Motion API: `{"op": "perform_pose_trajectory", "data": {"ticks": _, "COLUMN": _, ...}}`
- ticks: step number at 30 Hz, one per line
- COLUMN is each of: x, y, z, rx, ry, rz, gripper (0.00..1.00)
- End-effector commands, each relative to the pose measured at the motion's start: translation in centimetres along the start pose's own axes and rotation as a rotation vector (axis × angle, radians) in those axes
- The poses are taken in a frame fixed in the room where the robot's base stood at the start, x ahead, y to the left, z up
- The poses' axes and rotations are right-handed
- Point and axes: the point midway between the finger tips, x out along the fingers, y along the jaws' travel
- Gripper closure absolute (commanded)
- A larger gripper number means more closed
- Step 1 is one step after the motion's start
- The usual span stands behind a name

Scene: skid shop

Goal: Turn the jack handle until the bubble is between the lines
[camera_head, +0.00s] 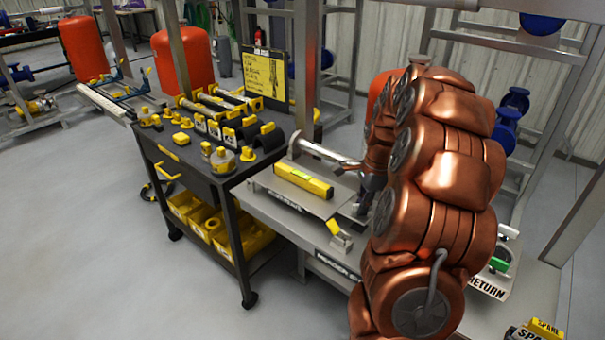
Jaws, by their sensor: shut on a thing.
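A yellow spirit level (316,185) lies on the grey bench plate, with a green vial (300,174) near its middle. The bubble and its lines are too small to make out. A silver bar, which looks like the jack handle (325,153), runs above and behind the level, toward my gripper. My gripper (369,181) is at the right end of this bar, shut on it as far as I can see. My copper arm hides most of the gripper and the jack body.
A black cart (238,205) with yellow-and-black parts on top and yellow bins (183,208) below stands left of the bench. A small metal block (340,237) sits on the bench's front. Steel posts rise behind. The floor at left is clear.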

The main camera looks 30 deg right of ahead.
Motion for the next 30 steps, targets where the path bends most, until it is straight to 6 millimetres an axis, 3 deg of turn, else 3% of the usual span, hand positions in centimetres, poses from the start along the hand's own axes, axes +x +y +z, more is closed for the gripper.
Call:
{"op": "perform_pose_trajectory", "data": {"ticks": 4, "x": 0.05, "y": -0.11, "z": 0.03, "rx": -0.033, "ry": 0.000, "rz": 0.002, "gripper": 1.00}}
{"op": "perform_pose_trajectory", "data": {"ticks": 13, "x": -0.01, "y": -0.21, "z": -0.01, "rx": -0.279, "ry": 0.001, "rz": 0.036, "gripper": 1.00}}
{"op": "perform_pose_trajectory", "data": {"ticks": 25, "x": -0.12, "y": -0.23, "z": -0.05, "rx": -0.331, "ry": 0.003, "rz": 0.042, "gripper": 1.00}}
{"op": "perform_pose_trajectory", "data": {"ticks": 30, "x": -0.09, "y": -0.27, "z": 0.00, "rx": -0.491, "ry": 0.003, "rz": 0.065, "gripper": 1.00}}
